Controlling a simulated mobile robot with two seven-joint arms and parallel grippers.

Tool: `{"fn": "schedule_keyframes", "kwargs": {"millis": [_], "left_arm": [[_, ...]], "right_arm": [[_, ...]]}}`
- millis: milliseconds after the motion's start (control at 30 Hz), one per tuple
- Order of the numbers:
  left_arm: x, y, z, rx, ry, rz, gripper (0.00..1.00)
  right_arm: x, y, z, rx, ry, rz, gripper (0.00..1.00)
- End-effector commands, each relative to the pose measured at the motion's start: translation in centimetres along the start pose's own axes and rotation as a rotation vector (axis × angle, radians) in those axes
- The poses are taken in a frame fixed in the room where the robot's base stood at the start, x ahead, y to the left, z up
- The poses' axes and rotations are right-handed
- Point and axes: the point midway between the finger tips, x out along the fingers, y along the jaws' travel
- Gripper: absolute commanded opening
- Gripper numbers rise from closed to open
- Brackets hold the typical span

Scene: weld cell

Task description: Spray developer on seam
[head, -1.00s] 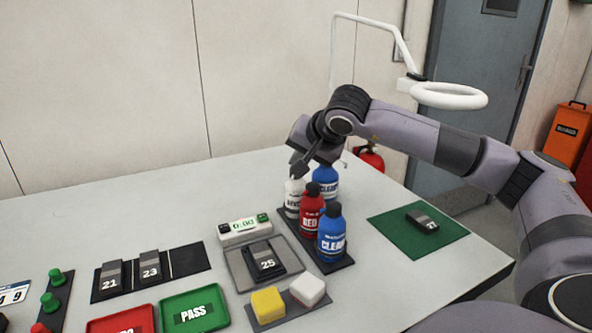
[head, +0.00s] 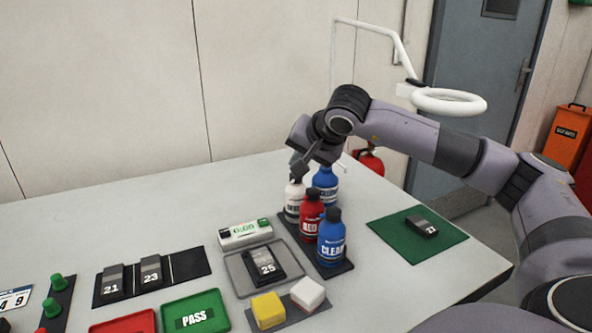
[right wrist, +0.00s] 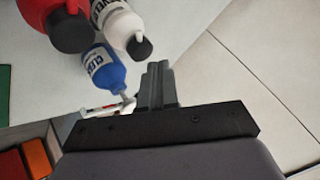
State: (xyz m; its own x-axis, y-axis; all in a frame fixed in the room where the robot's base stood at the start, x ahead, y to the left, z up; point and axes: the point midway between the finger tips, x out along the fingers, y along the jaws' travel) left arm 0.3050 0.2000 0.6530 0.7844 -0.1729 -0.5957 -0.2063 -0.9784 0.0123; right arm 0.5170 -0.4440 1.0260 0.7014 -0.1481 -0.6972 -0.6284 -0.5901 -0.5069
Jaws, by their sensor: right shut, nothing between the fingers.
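The white developer bottle (head: 292,203) with a dark cap stands in the dark bottle rack (head: 338,268), upright. My right gripper (head: 299,167) is shut and empty, pointing down at the cap of the white bottle. In the right wrist view its fingers (right wrist: 157,75) are together close to the black cap of the white bottle (right wrist: 121,24); I cannot tell whether they touch it. A dark coupon marked 25 (head: 264,263) lies in a grey tray (head: 237,275) left of the rack; its seam is too small to make out. My left gripper is not in view.
A red bottle (head: 311,217) and two blue bottles (head: 331,241) (head: 325,185) crowd the white one. A timer (head: 245,233) stands behind the grey tray; yellow and white blocks (head: 268,310) (head: 307,294) stand in front. Coupon 27 (head: 422,226) lies on a green mat (head: 388,231).

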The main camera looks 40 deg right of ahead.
Motion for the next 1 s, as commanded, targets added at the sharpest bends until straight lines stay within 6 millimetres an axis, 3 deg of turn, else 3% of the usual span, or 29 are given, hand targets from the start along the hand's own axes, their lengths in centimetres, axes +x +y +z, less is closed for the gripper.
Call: {"fn": "schedule_keyframes", "kwargs": {"millis": [400,1000], "left_arm": [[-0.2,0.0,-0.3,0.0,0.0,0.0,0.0],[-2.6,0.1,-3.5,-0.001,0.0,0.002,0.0]], "right_arm": [[-0.3,-0.3,-0.2,0.0,0.0,-0.001,0.0],[-3.7,-2.7,-2.7,0.0,0.0,0.0,0.0]]}}
